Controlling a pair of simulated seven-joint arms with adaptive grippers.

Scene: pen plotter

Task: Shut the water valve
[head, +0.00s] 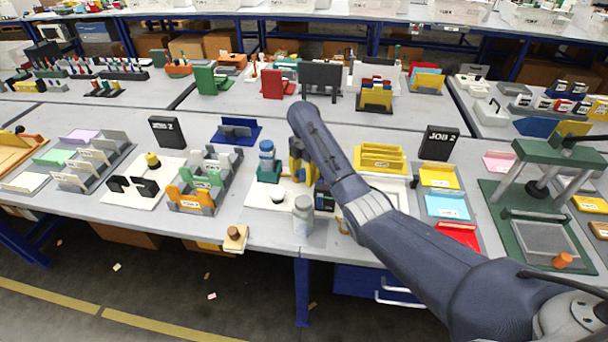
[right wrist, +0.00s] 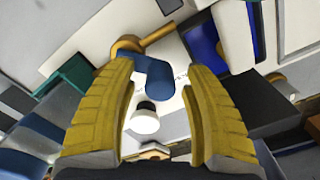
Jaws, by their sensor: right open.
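My right gripper (head: 300,168) is open above the middle of the near table in the head view. In the right wrist view its two yellow fingers (right wrist: 160,112) stand apart. Between and beyond their tips is a blue part (right wrist: 156,78) beside a brass-coloured bent part (right wrist: 142,42); this looks like the water valve and its handle. I cannot tell whether a finger touches it. In the head view the arm and gripper hide this spot. My left gripper is not in view.
A white round knob (right wrist: 145,118) on a dark stem stands close to the fingers. A blue and white container (head: 267,150) sits left of the gripper, and a grey bottle (head: 303,213) stands in front. A yellow rack (head: 380,157) is to the right.

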